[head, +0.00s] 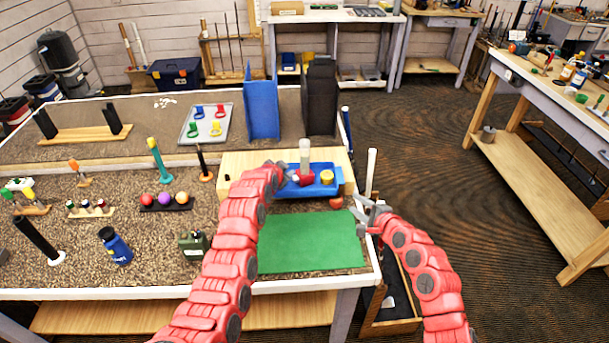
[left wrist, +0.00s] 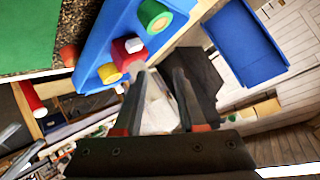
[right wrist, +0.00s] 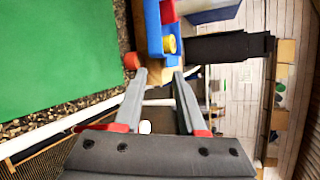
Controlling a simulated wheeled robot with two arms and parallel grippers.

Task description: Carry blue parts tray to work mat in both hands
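The blue parts tray (head: 325,190) sits on a light wooden riser (head: 240,162) behind the green work mat (head: 310,245). It holds a red part (left wrist: 127,48), a yellow part (left wrist: 109,73) and a green part (left wrist: 155,16), seen in the left wrist view. My left gripper (head: 287,170) is at the tray's left part in the head view, its arm hiding the tray's left end; its fingers are apart with nothing clearly between them. My right gripper (head: 368,213) is open and empty, to the right of the mat and in front of the tray's right end.
A white-tipped post (head: 371,165) stands near the table's right edge. Blue (head: 262,105) and black (head: 320,97) upright holders stand behind. The mat is bare.

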